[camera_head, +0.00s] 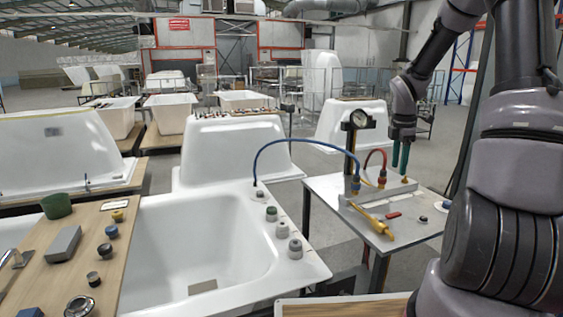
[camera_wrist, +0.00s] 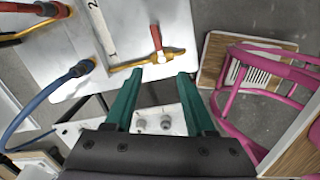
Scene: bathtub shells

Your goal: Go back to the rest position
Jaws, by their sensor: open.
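My gripper (camera_head: 400,153) hangs at the right of the head view, its green fingers pointing down beside the gauge stand over the small metal table (camera_head: 325,187). In the wrist view my gripper (camera_wrist: 157,82) shows two green fingers spread apart with nothing between them. A yellow valve pipe with a red handle (camera_wrist: 154,50) lies on the pale tabletop just beyond the fingertips in that view. From the pictures I cannot tell the exact height of the fingers above the table.
A pressure gauge (camera_head: 359,119) stands on the table, with a blue hose (camera_head: 290,141) and a red hose (camera_head: 374,153) near my gripper. A white bathtub (camera_head: 160,225) with a wooden board (camera_head: 135,215) of knobs lies left. A pink chair frame (camera_wrist: 225,110) is at right in the wrist view.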

